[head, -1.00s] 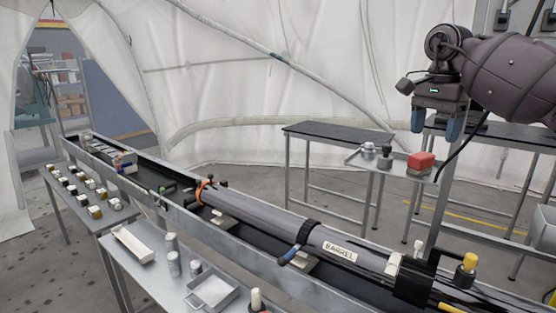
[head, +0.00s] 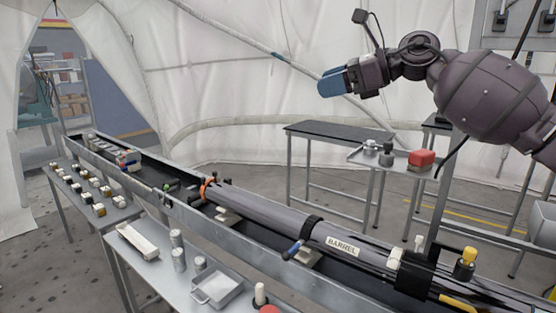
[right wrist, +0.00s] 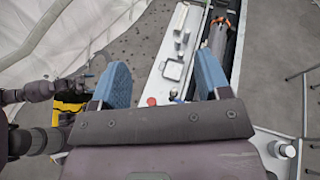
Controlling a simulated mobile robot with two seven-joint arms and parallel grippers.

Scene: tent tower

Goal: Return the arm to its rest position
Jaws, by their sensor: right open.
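My right gripper (head: 335,82) is raised high in the head view, above the trough and clear of everything. Its blue fingers point left. In the right wrist view its two blue fingers (right wrist: 163,85) stand wide apart with nothing between them; the white bench and part of the trough show far below. My right arm comes in from the right edge of the head view. My left gripper is not in the head view.
A long metal trough (head: 170,207) holds a grey tube labelled BARREL (head: 342,243). A bench (head: 140,272) with a white tray (head: 217,287) and cylinders stands in front. A red block (head: 421,158) sits on a side tray behind. Air around the gripper is free.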

